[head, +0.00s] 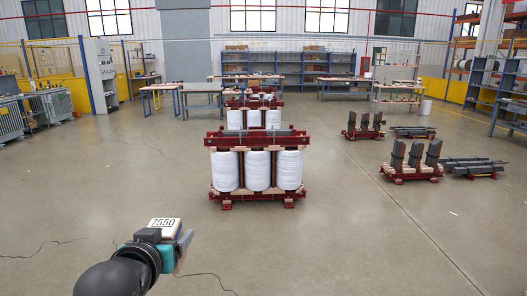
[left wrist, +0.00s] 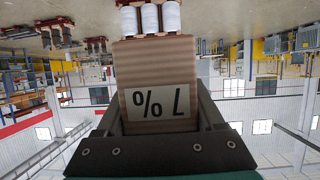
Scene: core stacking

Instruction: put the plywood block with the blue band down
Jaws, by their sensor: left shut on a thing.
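My left gripper (head: 182,246) reaches in at the lower left of the head view, above the open floor. In the left wrist view, my left gripper (left wrist: 160,98) is shut on a layered plywood block (left wrist: 158,62), with one dark finger on each side. A pale label with dark characters is on the face towards the camera. No blue band can be made out on this face. My right gripper is not in view.
A red-framed transformer core with white coils (head: 257,170) stands ahead, with another (head: 254,119) behind it. Dark core parts on red bases (head: 411,168) stand at the right. Workbenches (head: 202,96) and shelves (head: 303,68) are at the back. The concrete floor (head: 330,245) in front is clear.

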